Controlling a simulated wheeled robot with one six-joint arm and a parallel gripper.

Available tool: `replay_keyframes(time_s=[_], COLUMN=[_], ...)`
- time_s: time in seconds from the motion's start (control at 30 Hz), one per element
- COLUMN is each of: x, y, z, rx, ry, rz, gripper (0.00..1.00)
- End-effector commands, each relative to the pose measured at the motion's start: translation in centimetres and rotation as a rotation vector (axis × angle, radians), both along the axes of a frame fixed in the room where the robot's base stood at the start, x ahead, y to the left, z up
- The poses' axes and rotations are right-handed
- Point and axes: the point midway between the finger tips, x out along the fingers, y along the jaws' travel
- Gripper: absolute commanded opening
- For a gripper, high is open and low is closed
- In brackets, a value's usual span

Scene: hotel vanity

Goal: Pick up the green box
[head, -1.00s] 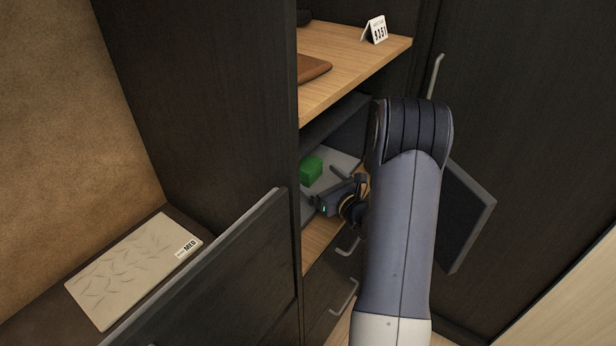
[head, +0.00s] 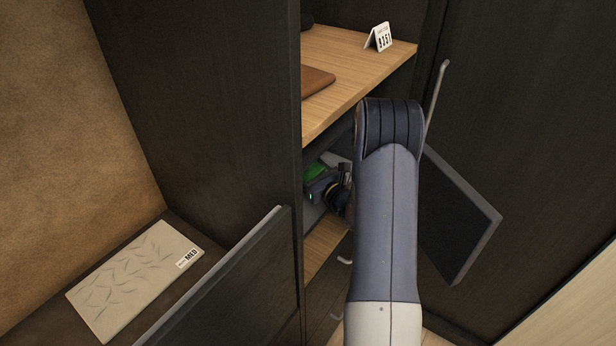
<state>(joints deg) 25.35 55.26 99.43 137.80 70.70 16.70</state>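The green box (head: 315,171) sits inside the open grey compartment below the wooden shelf. Only its upper part shows in the head view; my gripper covers the rest. My gripper (head: 326,174) is inside the compartment, right by the box. Its fingers are mostly hidden behind the gripper body and arm, so I cannot tell how far apart they are or whether they touch the box.
The wooden shelf (head: 352,72) above carries a brown leather item (head: 317,80) and a number card (head: 379,38). The opened dark door (head: 458,215) stands right of my arm. A dark panel (head: 235,285) and a beige packet (head: 133,280) are at the lower left.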

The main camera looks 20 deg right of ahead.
Motion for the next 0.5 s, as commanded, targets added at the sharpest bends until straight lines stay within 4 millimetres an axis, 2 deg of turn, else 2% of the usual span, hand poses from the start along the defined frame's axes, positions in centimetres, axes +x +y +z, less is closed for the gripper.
replay_keyframes(time_s=[0.03,0.2,0.5], x=[-0.01,-0.01,0.0], y=[-0.01,-0.01,-0.01], z=[0.0,0.05,0.19], rx=[0.0,0.0,-0.001], ry=[0.0,-0.001,-0.001], rz=[0.0,0.0,0.0], gripper=[0.77,0.64,0.64])
